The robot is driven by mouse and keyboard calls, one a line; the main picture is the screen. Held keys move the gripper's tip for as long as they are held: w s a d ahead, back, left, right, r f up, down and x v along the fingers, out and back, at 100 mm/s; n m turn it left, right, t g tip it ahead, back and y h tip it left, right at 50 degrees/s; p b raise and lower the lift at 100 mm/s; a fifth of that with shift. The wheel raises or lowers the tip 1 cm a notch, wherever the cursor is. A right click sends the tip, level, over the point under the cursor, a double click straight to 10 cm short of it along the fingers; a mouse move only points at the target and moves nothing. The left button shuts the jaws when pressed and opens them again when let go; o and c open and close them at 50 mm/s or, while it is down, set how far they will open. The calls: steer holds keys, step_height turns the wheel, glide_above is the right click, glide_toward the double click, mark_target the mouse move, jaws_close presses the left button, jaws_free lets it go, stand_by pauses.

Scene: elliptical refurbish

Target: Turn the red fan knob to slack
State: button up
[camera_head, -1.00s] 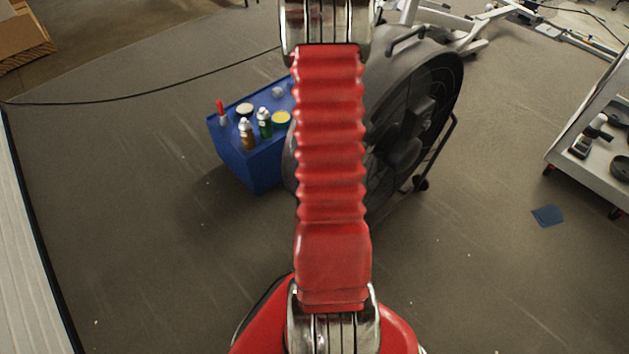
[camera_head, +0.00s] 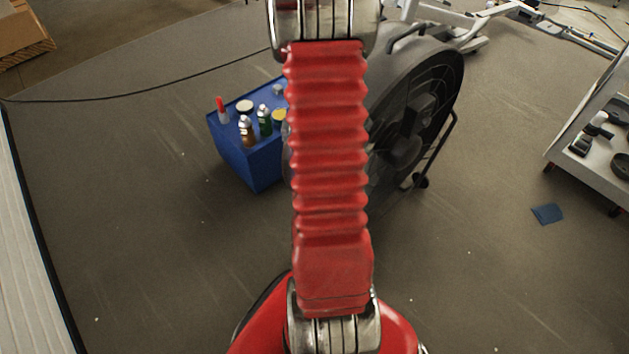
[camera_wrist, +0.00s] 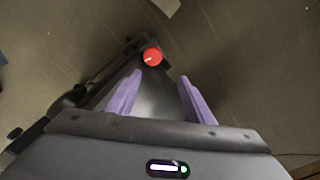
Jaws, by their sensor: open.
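The red fan knob (camera_wrist: 152,57) shows in the wrist view as a small red disc with a pale pointer mark, on a dark part of the fan. My gripper (camera_wrist: 157,88) is open, with its two purple fingers apart. In that picture the knob lies just beyond the fingertips, roughly between their lines, and nothing is between the fingers. I cannot tell the exact distance to it. The large black drum fan (camera_head: 415,120) stands on the floor in the head view, partly hidden behind my red arm. The knob and my gripper are hidden in that view.
A blue box (camera_head: 252,163) with bottles and tins on top stands left of the fan. A grey cart (camera_head: 592,160) stands at the right, with a blue sheet (camera_head: 547,214) on the floor near it. A black cable (camera_head: 140,96) crosses the floor. The floor in front is clear.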

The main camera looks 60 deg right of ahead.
steer(key=w+a+r+n+t+h, duration=0.1)
steer(key=w+a+r+n, duration=0.2)
steer(key=a+r, duration=0.6)
steer(key=w+a+r+n+t, duration=0.1)
steer(key=w+a+r+n, duration=0.15)
steer(key=a+r, duration=0.75)
steer(key=s+a+r+n+t, duration=0.1)
steer(key=s+a+r+n, duration=0.1)
steer(key=a, duration=0.4)
steer(key=s+a+r+n+t, duration=0.1)
steer(key=s+a+r+n, duration=0.1)
steer(key=s+a+r, duration=0.2)
steer(key=s+a+r+n+t+y, duration=0.1)
steer(key=s+a+r+n, duration=0.1)
steer(key=a, duration=0.6)
steer(key=shift+v, duration=0.85)
steer(key=shift+s, duration=0.1)
